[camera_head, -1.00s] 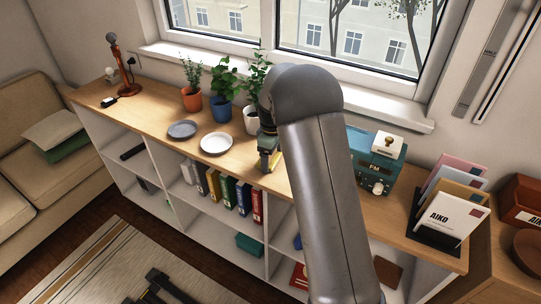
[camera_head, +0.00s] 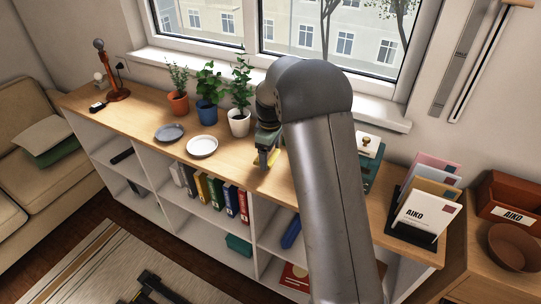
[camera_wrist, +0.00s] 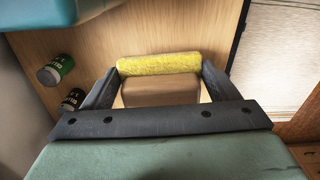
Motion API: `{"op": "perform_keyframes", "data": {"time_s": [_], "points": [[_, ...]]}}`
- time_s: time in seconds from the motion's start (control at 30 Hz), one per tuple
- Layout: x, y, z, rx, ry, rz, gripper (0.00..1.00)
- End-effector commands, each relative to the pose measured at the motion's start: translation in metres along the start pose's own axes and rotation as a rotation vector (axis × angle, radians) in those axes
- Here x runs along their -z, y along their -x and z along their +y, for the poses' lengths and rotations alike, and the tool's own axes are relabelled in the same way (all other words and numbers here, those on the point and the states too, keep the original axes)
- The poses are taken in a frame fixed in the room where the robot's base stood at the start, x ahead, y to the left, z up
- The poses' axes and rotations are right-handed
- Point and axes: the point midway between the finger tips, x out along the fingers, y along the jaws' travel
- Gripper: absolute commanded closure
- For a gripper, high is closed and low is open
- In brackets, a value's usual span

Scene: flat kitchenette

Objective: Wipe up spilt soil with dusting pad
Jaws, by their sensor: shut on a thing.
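The dusting pad shows in the wrist view as a fuzzy yellow strip (camera_wrist: 158,64) with a beige block (camera_wrist: 160,93) on the near side of it. My gripper (camera_wrist: 160,82) has a dark finger on each side of the block and is shut on the pad. In the head view my gripper (camera_head: 265,157) is low over the wooden shelf top (camera_head: 165,108), right of the white plant pot, with a bit of yellow beside it. I cannot tell whether the pad touches the wood. No spilt soil shows; my arm covers part of the top.
Plants stand in orange (camera_head: 178,104), blue (camera_head: 207,112) and white (camera_head: 239,123) pots near the window. A grey plate (camera_head: 169,132) and a white plate (camera_head: 202,146) lie left of my gripper. A teal radio (camera_head: 372,178), partly hidden, and a letter rack (camera_head: 425,215) stand to the right.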

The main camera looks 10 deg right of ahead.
Motion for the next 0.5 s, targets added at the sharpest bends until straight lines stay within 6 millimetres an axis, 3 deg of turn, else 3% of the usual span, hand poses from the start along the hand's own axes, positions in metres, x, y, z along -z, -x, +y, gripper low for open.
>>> {"op": "perform_keyframes", "data": {"time_s": [0.3, 0.5], "points": [[0.001, 0.032, -0.001, -0.001, 0.002, 0.001, 0.44], [0.002, 0.039, -0.001, -0.001, 0.002, 0.001, 0.44]]}}
